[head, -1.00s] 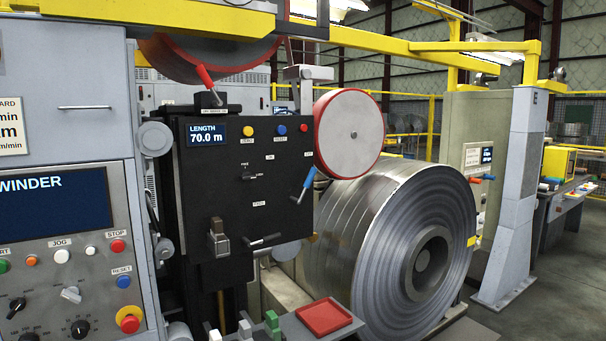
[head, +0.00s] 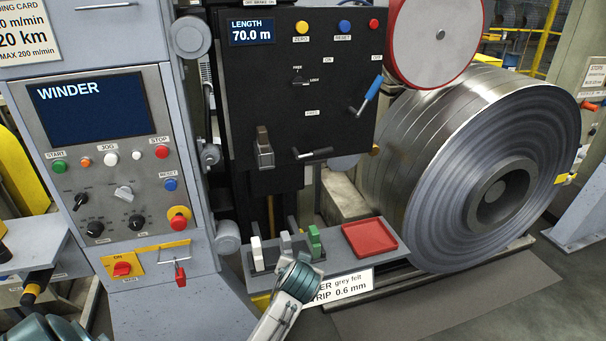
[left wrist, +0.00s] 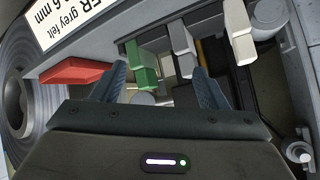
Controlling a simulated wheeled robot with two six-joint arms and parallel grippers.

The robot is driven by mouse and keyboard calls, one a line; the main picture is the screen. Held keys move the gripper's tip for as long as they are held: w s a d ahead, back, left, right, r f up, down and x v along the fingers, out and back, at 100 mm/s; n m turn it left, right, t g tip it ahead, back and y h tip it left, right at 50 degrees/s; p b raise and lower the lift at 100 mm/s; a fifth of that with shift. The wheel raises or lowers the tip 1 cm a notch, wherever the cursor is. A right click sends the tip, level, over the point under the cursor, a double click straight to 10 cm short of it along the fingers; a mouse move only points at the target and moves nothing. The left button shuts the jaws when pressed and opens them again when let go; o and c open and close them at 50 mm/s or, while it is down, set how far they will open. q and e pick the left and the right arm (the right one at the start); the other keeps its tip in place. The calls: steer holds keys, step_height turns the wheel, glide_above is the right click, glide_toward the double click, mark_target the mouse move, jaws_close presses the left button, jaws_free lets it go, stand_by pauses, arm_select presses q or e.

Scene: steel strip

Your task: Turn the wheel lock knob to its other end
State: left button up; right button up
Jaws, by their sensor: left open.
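A small dark knob (head: 298,78) sits on the black panel (head: 240,100) in the head view. Tiny labels stand above it and to its right; they look like FREE and LOCK, so I take it as the wheel lock knob. Which end it points to is too small to tell. In the left wrist view my left gripper (left wrist: 157,82) is open, with its two fingers apart and blocks showing beyond them. An arm of mine rises from the bottom edge in the head view, ending in front of the block shelf, well below the knob. My right gripper is not identifiable.
A shelf holds white, grey and green blocks (head: 314,242) and a red tray (head: 370,240). The panel also carries a blue-handled crank (head: 372,90), a dark lever (head: 264,150) and a black handle (head: 315,154). A large steel coil (head: 480,165) stands at the right.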

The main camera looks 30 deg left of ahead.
arm_select(q)
steer(key=w+a+r+n+t+y, duration=0.1)
steer(key=w+a+r+n+y, duration=0.1)
steer(key=w+r, duration=0.5)
steer(key=w+a+r+n+t+y, duration=0.1)
steer(key=w+r, duration=0.2)
steer(key=r, duration=0.8)
steer(key=n+t+y+p, duration=0.1)
steer(key=n+y, duration=0.3)
steer(key=y, duration=0.1)
glide_toward(301, 85)
steer(key=p+x, duration=0.4)
steer(key=x, duration=0.4)
steer(key=shift+r, duration=0.15)
steer(key=shift+w+a, duration=0.2)
steer(key=shift+w, duration=0.05)
arm_select(e)
steer(key=r, duration=0.5)
steer(key=shift+w+d+r, duration=0.1)
steer(key=shift+w+d, duration=0.15)
steer(key=shift+d, duration=0.15)
arm_select(q)
steer(key=shift+c, duration=0.2)
